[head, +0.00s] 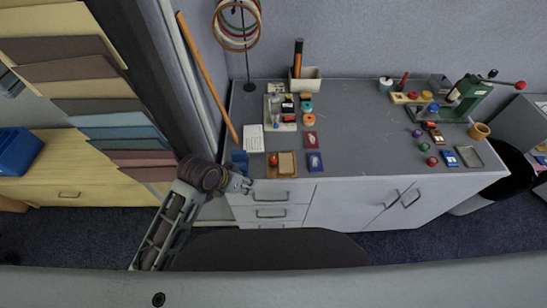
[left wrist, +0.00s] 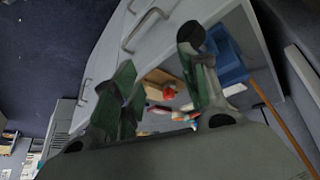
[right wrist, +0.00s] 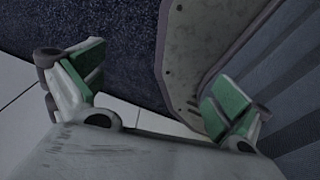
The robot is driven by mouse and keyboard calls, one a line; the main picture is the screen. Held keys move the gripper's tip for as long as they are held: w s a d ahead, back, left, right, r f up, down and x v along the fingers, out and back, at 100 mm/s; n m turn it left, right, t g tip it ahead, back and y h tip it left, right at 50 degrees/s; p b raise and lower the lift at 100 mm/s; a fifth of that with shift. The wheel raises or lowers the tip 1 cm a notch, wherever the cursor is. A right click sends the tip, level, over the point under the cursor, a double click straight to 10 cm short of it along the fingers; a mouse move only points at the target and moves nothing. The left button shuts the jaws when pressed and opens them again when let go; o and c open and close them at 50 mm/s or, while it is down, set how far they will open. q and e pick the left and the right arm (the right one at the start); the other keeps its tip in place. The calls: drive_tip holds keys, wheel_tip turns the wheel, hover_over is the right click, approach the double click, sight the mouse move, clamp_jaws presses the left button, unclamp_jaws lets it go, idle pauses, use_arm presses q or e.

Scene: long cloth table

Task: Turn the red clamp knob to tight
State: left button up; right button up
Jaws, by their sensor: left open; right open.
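A small red knob (head: 273,160) sits on a wooden board (head: 288,173) at the table's front left corner. In the left wrist view a red piece (left wrist: 168,93) shows on a tan board between my fingers. I cannot tell from its shape whether it is the clamp knob. My left gripper (head: 245,184) is open and empty, left of the board and near the table's front edge. Its green-padded fingers (left wrist: 158,62) are spread. My right gripper (right wrist: 155,78) is open and empty over the floor, apart from the table. It is not in the head view.
A blue object (head: 240,158) stands at the left corner, close to my left gripper. A white printed card (head: 253,138) and red and blue cards lie nearby. A green press (head: 470,95) with a red-ended lever stands at the far right. The table's middle (head: 360,130) is clear.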

sight(274, 159)
use_arm(q)
drive_tip(key=shift+w+d+r+m+g+h, duration=0.75)
drive_tip(key=shift+w+d+r+m, duration=2.1)
drive_tip(key=shift+d, duration=1.45)
drive_tip(key=w+a+r+m+g+y, duration=0.1)
drive_tip(key=w+a+r, duration=0.1)
drive_tip(key=w, duration=0.3)
drive_tip(key=shift+a+r, duration=0.25)
drive_tip(key=shift+a, duration=0.45)
use_arm(e)
drive_tip(key=shift+s+d+f, duration=0.25)
drive_tip(key=shift+s+d, duration=0.25)
drive_tip(key=shift+s, duration=0.25)
drive_tip(key=shift+s+d+f, duration=0.25)
drive_tip(key=shift+s+d, duration=0.2)
drive_tip(key=shift+s, duration=0.25)
use_arm(q)
drive_tip(key=shift+f, duration=0.1)
drive_tip(key=shift+p+x, duration=0.35)
drive_tip(key=shift+x, duration=6.45)
use_arm(e)
drive_tip(key=shift+r, duration=0.4)
use_arm(q)
drive_tip(key=shift+s, duration=0.15)
clamp_jaws()
